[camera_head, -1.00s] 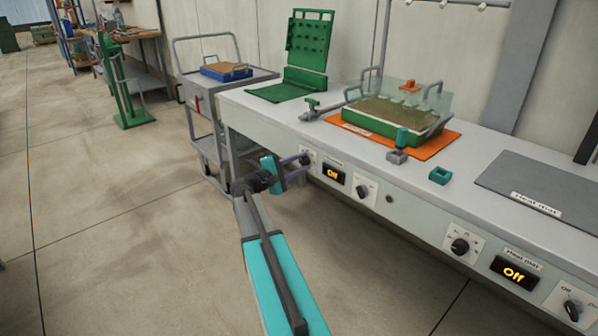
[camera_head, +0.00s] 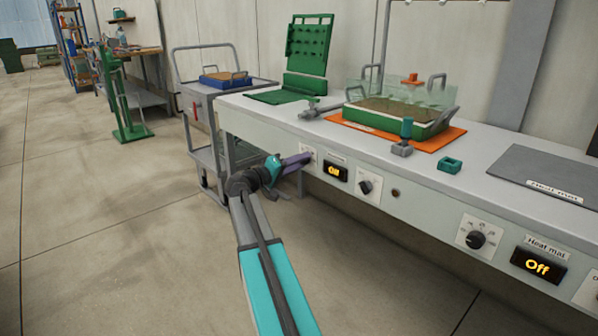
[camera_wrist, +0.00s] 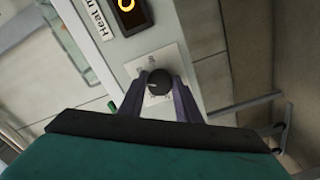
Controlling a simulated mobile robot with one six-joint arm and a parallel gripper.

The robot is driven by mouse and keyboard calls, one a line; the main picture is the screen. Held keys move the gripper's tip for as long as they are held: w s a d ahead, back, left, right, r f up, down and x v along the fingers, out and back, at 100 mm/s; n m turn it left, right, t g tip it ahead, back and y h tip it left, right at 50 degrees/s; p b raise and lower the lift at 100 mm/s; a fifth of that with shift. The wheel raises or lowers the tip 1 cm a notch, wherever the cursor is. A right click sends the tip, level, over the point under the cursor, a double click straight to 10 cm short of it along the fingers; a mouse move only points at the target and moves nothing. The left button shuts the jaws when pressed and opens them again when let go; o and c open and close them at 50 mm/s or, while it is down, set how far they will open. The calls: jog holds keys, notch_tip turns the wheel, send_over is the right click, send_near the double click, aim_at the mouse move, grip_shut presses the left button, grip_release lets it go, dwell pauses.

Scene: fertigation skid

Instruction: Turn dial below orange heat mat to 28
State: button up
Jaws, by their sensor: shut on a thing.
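The orange heat mat (camera_head: 452,136) lies on the bench under a green tray (camera_head: 400,124). Below it on the bench's front panel is a display (camera_head: 336,171) reading Off. Just left of the display, my gripper (camera_head: 301,160) reaches the panel and mostly hides the dial there. In the wrist view the dark round dial (camera_wrist: 159,84) sits between the two purple fingers of my gripper (camera_wrist: 160,94), which are shut on it. A light pointer mark shows on the dial; the number it points to is too small to read.
A second knob (camera_head: 369,186) sits right of the display. Further right are a grey heat mat (camera_head: 550,172), another dial (camera_head: 476,239) and another display (camera_head: 538,265) reading Off. A grey cart (camera_head: 208,125) stands left of the bench. The floor in front is clear.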

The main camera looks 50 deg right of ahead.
jog(key=shift+d+m+b, duration=0.1)
jog(key=shift+m+b, duration=1.05)
jog(key=shift+m, duration=0.25)
jog(key=shift+r, duration=0.1)
jog(key=o, duration=1.1)
jog(key=shift+c, duration=0.2)
jog(key=w+a+p, duration=0.1)
jog(key=a+p, duration=0.2)
jog(key=a, duration=1.1)
jog(key=shift+p, duration=0.4)
